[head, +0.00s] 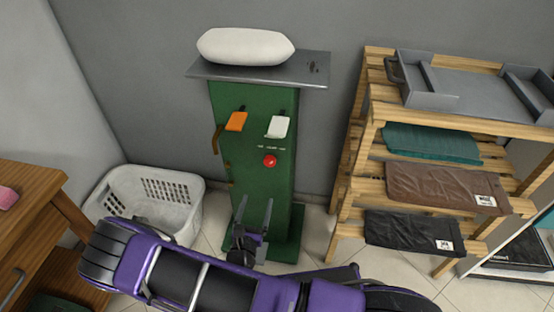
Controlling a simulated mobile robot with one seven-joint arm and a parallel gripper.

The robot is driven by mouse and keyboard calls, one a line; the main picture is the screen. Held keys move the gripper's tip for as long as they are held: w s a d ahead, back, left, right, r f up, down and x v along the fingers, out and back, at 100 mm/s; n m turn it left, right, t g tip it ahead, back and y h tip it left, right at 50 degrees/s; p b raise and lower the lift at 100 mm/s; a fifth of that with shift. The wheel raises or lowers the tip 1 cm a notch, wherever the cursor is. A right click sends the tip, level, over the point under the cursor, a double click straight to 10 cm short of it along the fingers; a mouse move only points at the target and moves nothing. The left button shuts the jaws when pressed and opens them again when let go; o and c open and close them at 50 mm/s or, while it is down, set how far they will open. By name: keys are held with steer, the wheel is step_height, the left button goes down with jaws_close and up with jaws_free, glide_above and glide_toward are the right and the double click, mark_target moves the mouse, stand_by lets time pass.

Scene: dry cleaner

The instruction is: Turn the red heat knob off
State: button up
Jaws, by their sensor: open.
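The red heat knob (270,161) is a small round knob on the front of a green machine (226,113). The fingertips look apart from the knob, but I cannot tell the depth gap. The knob's exact setting is too small to read.
A white padded piece (245,46) lies on the machine's grey top plate (300,72). A white basket (150,196) stands left, near a wooden table (36,177). A wooden rack (366,118) with folded garments stands right. Floor shows between machine and rack.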

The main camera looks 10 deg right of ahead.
steer(key=b, duration=0.2)
glide_toward(269, 163)
steer(key=x, duration=0.9)
steer(key=shift+w+d+r, duration=0.1)
steer(key=shift+w, duration=0.2)
jaws_close()
